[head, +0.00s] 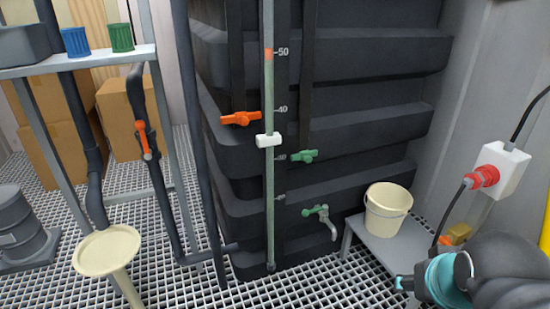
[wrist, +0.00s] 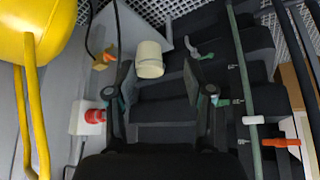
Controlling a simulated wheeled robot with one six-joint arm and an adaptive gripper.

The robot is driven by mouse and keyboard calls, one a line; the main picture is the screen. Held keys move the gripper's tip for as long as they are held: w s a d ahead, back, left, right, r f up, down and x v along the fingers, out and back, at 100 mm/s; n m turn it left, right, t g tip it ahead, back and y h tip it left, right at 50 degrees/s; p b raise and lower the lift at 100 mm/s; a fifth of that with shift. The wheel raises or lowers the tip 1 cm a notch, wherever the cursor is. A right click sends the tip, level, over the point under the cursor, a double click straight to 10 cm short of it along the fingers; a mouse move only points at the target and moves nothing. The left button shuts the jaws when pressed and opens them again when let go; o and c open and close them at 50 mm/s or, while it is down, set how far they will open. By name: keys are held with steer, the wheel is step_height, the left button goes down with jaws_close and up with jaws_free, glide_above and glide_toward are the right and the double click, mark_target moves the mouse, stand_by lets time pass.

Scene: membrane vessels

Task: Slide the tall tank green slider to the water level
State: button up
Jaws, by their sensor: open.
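The tall black tank (head: 370,90) carries a vertical gauge tube (head: 270,200) with numbered marks. The green slider (head: 303,156) sits right of the tube, between the 40 mark and the lower marks. An orange slider (head: 241,118) sits left of the tube, a little below 40. A white piece (head: 268,140) is on the tube between them in height. The water level is hard to make out. My gripper (head: 402,290) is at the lower right, open and empty, apart from the sliders. In the wrist view its fingers (wrist: 165,98) are spread, the right one near the green slider (wrist: 222,101).
A cream bucket (head: 388,207) stands on a grey stand right of the tank. A tap with a green handle (head: 320,215) projects low from the tank. A cream round-topped stand (head: 107,252) is at left.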

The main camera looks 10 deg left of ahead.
steer(key=w+n+t+b, duration=0.1)
steer(key=w+t+b, duration=0.15)
steer(key=w, duration=1.05)
steer(key=n+t+y+b, duration=0.6)
steer(key=n+y, duration=0.2)
steer(key=y, duration=0.2)
glide_toward(309, 160)
steer(key=x, duration=1.1)
steer(key=shift+f, duration=0.1)
